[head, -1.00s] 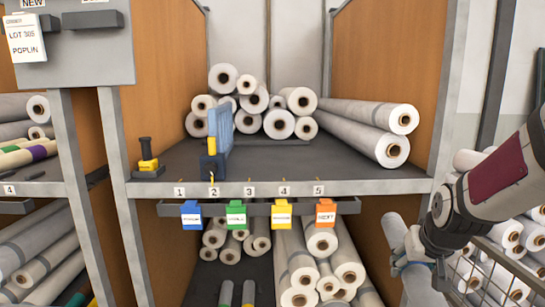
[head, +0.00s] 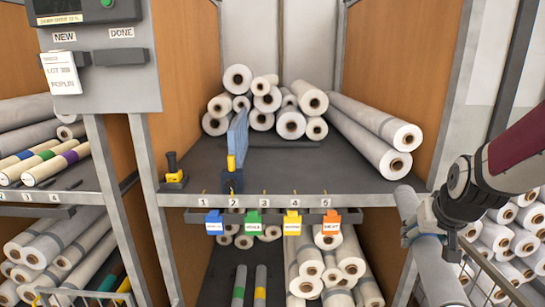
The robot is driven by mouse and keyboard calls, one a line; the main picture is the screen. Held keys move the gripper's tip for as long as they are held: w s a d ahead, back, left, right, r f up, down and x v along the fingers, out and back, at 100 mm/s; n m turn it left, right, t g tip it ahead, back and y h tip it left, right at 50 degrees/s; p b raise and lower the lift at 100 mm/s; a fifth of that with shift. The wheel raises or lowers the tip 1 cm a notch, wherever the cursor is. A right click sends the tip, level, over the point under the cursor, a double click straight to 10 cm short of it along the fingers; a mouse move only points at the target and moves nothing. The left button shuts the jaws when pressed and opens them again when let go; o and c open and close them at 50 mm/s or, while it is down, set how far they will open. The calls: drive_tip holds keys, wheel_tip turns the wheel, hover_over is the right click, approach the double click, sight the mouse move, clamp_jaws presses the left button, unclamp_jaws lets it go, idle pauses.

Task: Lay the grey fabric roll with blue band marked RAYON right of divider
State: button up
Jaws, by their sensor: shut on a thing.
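My gripper (head: 427,240) is at the right, in front of the shelf's right post, shut on a long grey roll (head: 437,280). The roll stands steeply, its top near the shelf's front edge and its lower end cut off by the picture. No blue band or RAYON mark shows on its visible part. The blue divider (head: 238,142) stands upright on the dark shelf (head: 290,178) near number 2, with a yellow-handled clamp (head: 232,173) at its front. My gripper and the roll are well to the right of the divider.
White rolls (head: 265,95) are stacked at the back of the shelf. Two long rolls (head: 385,130) lie along its right side. A second yellow-black clamp (head: 173,172) sits at the front left. Coloured tags (head: 252,222) hang below the edge. A wire basket (head: 500,280) of rolls is lower right.

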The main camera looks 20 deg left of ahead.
drive_tip(key=p+v, duration=2.1)
drive_tip(key=v, duration=0.6)
drive_tip(key=s+a+f+n, duration=0.1)
drive_tip(key=s+a+f, duration=0.3)
drive_tip(key=a, duration=0.5)
drive_tip(key=s+a+f+n, duration=0.1)
drive_tip(key=s+a+f, duration=0.1)
drive_tip(key=a+f, duration=0.65)
drive_tip(key=s+a+f, duration=0.3)
drive_tip(key=s+a, duration=0.2)
drive_tip(key=s, duration=0.1)
drive_tip(key=s+a+f+n+y, duration=0.1)
drive_tip(key=s+a+f, duration=0.2)
drive_tip(key=s, duration=0.4)
drive_tip(key=shift+a+f+y, duration=0.2)
drive_tip(key=shift+a+y, duration=0.1)
drive_tip(key=shift+a, duration=0.55)
